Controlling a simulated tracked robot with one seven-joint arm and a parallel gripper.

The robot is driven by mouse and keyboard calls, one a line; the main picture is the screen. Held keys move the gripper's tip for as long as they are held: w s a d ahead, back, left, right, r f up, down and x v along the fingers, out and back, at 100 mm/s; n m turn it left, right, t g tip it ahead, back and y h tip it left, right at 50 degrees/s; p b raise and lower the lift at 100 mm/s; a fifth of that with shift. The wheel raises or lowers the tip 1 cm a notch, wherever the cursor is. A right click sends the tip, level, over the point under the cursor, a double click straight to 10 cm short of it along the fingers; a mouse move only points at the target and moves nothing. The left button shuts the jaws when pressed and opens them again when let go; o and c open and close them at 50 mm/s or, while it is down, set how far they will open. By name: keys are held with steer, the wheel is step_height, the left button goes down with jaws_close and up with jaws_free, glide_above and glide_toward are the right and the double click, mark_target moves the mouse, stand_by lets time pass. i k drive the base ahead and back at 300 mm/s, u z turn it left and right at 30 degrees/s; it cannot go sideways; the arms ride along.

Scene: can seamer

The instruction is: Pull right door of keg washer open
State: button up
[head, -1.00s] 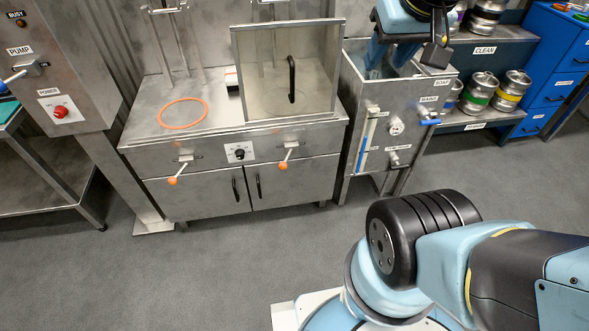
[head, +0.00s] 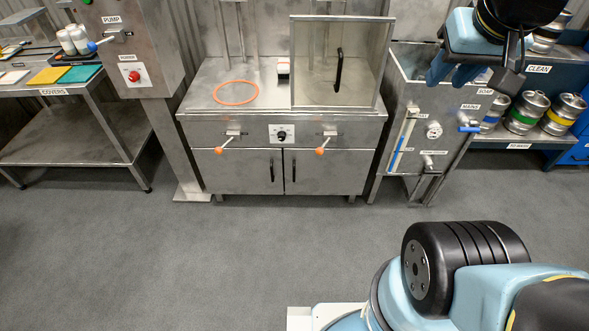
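The keg washer (head: 240,130) is a steel cabinet in the middle of the head view. Its lower front has two closed doors with black vertical handles side by side at the middle seam. The right lower door (head: 325,172) has its handle (head: 294,171) near its left edge. Above the worktop, on the right half, stands a clear framed panel (head: 365,60) with a black handle (head: 339,70). My gripper (head: 470,68) is at the upper right, in front of the sink and apart from both handles. Its fingers are not clear enough to tell open from shut.
Two orange-knobbed levers (head: 321,150) stick out above the lower doors. An orange ring (head: 236,92) lies on the worktop. A steel sink (head: 412,140) with valves stands to the right, near shelved kegs (head: 525,112). A covers table (head: 75,115) stands left. The floor before the washer is clear.

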mark_target(339, 171)
steer(key=k, duration=0.65)
steer(key=z, duration=0.85)
steer(key=i, duration=1.45)
steer(key=u, duration=1.3)
steer(key=i, duration=0.4)
steer(key=z, duration=0.35)
